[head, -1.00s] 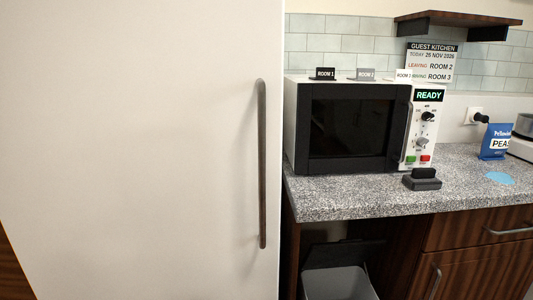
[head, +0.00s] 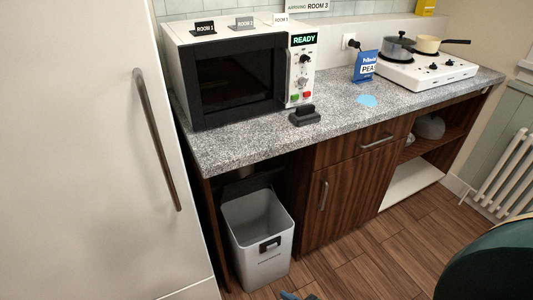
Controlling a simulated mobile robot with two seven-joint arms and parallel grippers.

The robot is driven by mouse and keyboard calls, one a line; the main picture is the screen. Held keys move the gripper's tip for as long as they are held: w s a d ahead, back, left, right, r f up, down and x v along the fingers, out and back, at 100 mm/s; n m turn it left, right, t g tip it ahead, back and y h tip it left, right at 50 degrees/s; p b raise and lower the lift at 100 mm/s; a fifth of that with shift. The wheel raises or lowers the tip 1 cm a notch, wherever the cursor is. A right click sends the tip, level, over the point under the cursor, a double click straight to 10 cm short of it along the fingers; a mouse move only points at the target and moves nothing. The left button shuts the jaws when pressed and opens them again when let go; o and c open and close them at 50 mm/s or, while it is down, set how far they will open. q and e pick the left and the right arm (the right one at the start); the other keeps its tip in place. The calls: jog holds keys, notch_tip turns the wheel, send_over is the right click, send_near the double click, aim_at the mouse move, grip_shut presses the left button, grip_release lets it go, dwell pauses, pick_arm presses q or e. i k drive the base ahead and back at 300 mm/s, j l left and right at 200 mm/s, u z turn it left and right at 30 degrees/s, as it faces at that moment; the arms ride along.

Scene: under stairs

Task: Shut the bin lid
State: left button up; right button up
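The bin (head: 262,258) is a light grey, open-topped box on the floor under the counter, between the fridge side and the wooden cupboard. Its dark lid (head: 252,183) stands raised at the back, tilted up under the worktop, so the bin is open. The inside looks empty as far as I can see. A dark latch or handle piece with a white label sits on the bin's front.
A tall white door with a long handle (head: 157,140) fills the left. A microwave (head: 240,75) stands on the speckled counter (head: 240,140). A dark green rounded thing (head: 490,265) is at bottom right. Wooden floor (head: 350,270) lies open before the cupboard.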

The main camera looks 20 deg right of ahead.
aim_at(252, 183)
jog(key=i+l+u, duration=0.25)
jog(key=l+u, duration=0.15)
jog(key=l, duration=1.5)
jog(key=l+u, duration=0.4)
jog(key=l, duration=1.5)
